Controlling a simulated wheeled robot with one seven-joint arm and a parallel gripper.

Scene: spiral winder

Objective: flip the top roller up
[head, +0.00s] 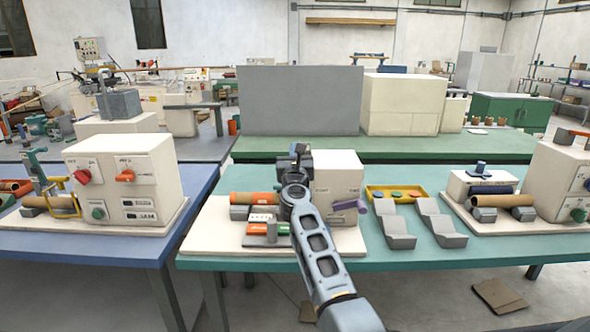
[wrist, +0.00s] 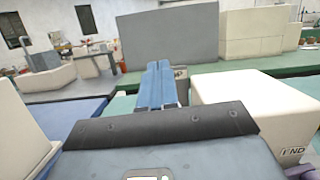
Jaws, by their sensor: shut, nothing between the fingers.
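The winder on the middle teal table has a cream box (head: 337,178) and an orange-brown roller (head: 254,198) lying level over a grey block at its left. I cannot tell for certain which part is the top roller; my arm hides the middle of the machine. My gripper (head: 299,150) is above and in front of the winder, left of the cream box's top edge. In the wrist view, its two blue fingers (wrist: 156,86) are together, pointing forward with nothing between them. The box (wrist: 255,105) stands right of the fingers. No roller is clear in that view.
Orange and green pieces (head: 268,229) lie at the winder's front. A yellow tray (head: 406,190) and grey angled blocks (head: 441,222) stand further right. A large grey panel (head: 300,100) rises behind.

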